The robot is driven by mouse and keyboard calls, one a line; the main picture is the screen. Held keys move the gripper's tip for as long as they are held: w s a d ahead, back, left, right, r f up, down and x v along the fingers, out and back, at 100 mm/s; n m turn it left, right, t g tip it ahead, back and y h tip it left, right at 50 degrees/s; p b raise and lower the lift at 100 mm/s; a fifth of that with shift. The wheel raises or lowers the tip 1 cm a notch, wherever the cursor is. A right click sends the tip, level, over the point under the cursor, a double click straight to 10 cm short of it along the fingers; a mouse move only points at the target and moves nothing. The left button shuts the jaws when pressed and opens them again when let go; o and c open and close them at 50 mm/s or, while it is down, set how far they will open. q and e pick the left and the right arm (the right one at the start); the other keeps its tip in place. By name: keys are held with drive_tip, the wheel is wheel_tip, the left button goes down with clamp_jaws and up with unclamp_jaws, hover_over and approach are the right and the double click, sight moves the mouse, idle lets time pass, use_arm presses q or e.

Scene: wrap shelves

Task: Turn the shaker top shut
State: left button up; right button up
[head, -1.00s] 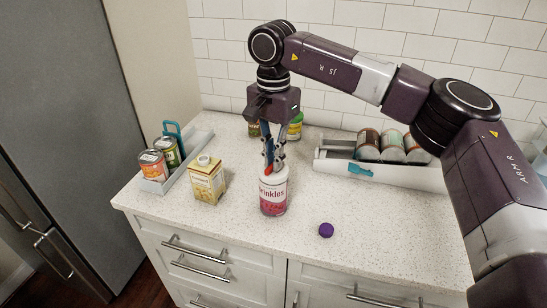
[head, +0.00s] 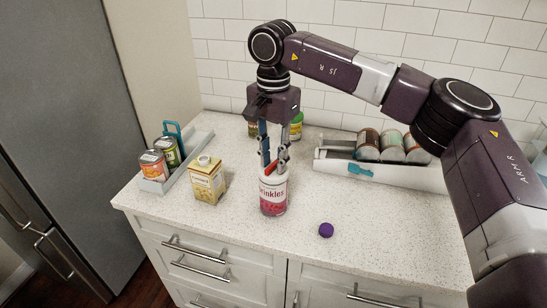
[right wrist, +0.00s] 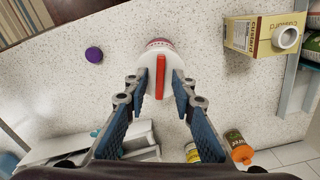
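The sprinkles shaker (head: 273,194) stands upright on the counter, with a pink label and a white top. In the right wrist view a raised red bar (right wrist: 160,77) runs across the white top (right wrist: 152,60). My right gripper (head: 273,167) points down over the top. In the right wrist view its blue-padded fingers (right wrist: 161,85) stand on either side of the red bar, with gaps visible, so it is open. The fingers partly hide the top in the head view. My left gripper is not in view.
A custard carton (head: 206,180) stands left of the shaker, beside a tray of cans (head: 154,186). A purple cap (head: 326,230) lies front right. A white rack (head: 400,176) holds cans at the back right. Jars (head: 296,126) stand behind my gripper. The front counter is mostly clear.

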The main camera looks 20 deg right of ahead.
sight(273, 164)
wheel_tip(273, 164, up, 12)
idle(0.7)
